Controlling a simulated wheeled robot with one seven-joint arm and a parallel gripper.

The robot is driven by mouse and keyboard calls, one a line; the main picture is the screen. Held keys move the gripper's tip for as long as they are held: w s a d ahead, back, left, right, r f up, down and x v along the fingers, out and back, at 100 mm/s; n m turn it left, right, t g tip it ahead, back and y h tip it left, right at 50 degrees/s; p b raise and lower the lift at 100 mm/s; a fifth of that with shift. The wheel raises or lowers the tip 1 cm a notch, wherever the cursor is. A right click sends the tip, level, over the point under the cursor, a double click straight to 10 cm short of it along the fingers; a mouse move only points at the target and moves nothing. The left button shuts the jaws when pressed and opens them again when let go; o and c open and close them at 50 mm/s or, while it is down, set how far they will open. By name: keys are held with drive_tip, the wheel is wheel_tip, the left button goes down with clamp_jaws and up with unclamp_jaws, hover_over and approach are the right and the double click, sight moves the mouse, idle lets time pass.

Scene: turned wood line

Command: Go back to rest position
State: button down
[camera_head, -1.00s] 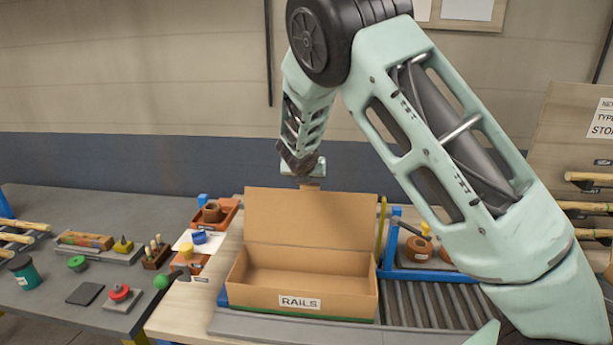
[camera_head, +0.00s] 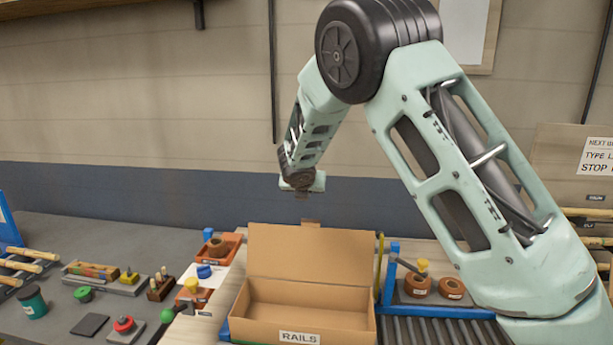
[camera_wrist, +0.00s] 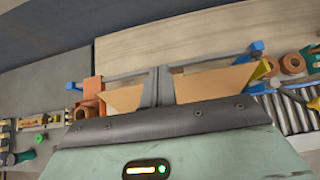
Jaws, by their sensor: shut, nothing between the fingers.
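My gripper (camera_wrist: 162,74) shows in the wrist view with its two fingers together and nothing between them. In the head view my gripper (camera_head: 303,184) is at the end of the bent arm, above and behind the cardboard box; its fingertips cannot be made out there. The open cardboard box (camera_head: 299,337), labelled RAILS, stands on the bench with its lid raised. Its inside looks empty in the part that shows. In the wrist view parts of the box (camera_wrist: 125,99) show on both sides of the fingers.
A roller track (camera_head: 440,329) lies right of the box. A blue-framed stand with brown round pieces (camera_head: 418,285) is behind it. Orange trays (camera_head: 232,243) and a grey table (camera_head: 120,235) with small parts are at the left. The air around the gripper is free.

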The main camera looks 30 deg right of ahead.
drive_tip(key=shift+w+d+r, duration=0.1)
drive_tip(key=shift+w+r, duration=0.1)
drive_tip(key=shift+r, duration=1.5)
